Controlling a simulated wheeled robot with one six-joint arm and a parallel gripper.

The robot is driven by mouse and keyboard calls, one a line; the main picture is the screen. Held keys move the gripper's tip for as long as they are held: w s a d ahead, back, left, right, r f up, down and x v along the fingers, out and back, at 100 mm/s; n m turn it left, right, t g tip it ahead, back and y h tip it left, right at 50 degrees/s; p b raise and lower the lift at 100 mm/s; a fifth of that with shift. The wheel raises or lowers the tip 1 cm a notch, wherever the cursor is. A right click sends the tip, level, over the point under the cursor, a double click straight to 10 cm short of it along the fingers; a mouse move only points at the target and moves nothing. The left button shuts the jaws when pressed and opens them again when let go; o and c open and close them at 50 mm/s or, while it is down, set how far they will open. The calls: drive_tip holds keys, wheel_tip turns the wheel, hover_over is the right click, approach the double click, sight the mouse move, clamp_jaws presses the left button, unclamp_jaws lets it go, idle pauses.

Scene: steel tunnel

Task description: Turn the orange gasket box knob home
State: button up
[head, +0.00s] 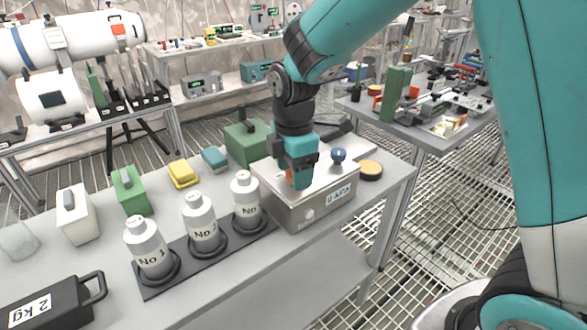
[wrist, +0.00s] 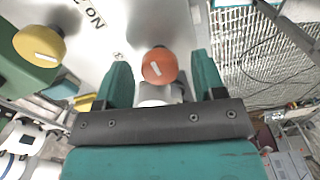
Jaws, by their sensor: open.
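My gripper (head: 300,180) points down over the box top and partly hides the knob. In the wrist view its two teal fingers (wrist: 161,82) are apart, one on each side of the knob, with a visible gap on both sides. The lower part of the knob is hard to make out.
A blue knob (head: 338,155) and a yellow-topped disc (head: 370,168) are right of my gripper. White bottles (head: 203,222) stand on a dark rack at left. A green box (head: 247,143) is behind. A yellow knob (wrist: 38,46) shows in the wrist view.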

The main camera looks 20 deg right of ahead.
drive_tip(key=shift+c, duration=0.2)
drive_tip(key=c, duration=0.9)
drive_tip(key=shift+r+m, duration=0.1)
drive_tip(key=shift+m, duration=0.2)
